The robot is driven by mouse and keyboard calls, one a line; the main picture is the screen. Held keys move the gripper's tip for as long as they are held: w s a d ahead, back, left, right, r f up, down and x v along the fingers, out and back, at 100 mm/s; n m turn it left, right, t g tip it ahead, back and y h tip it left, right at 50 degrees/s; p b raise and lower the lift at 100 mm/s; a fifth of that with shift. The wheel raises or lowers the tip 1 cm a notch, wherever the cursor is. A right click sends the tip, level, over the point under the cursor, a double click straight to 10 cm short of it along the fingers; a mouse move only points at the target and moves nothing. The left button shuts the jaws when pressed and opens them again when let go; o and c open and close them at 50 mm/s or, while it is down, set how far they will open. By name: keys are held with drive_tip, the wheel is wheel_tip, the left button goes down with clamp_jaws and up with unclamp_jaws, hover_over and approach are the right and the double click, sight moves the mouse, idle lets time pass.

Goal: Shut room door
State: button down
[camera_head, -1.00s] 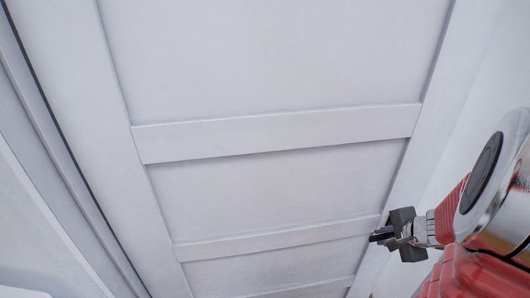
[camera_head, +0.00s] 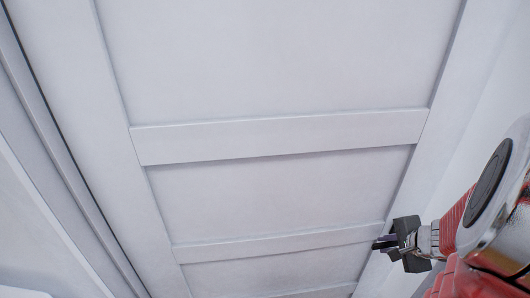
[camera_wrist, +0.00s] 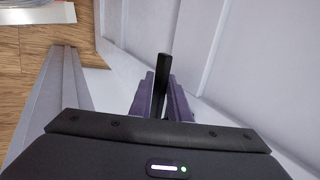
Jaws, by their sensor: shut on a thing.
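The white panelled room door (camera_head: 280,135) fills most of the head view, with raised crossbars. It also shows on the right of the wrist view (camera_wrist: 235,60). My gripper (camera_head: 383,243) is at the door's lower right edge in the head view. In the wrist view its purple fingers (camera_wrist: 160,98) are shut on a dark upright bar (camera_wrist: 162,72), which looks like the door handle. The bar stands out between the fingertips; its lower part is hidden by them. The latch is not in view.
A pale frame strip with a dark gap (camera_head: 62,140) runs down the left of the head view. The wrist view shows wooden floor (camera_wrist: 25,60) at upper left and a grey-white strip (camera_wrist: 62,95) left of my gripper.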

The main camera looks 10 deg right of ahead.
drive_tip(key=shift+d+r, duration=0.1)
drive_tip(key=shift+m, duration=0.4)
drive_tip(key=s, duration=0.2)
drive_tip(key=s+a, duration=0.1)
drive_tip(key=s, duration=0.1)
drive_tip(key=shift+s+a, duration=0.15)
drive_tip(key=shift+s, duration=0.25)
drive_tip(key=c, duration=1.6)
unclamp_jaws()
drive_tip(key=shift+a, duration=0.1)
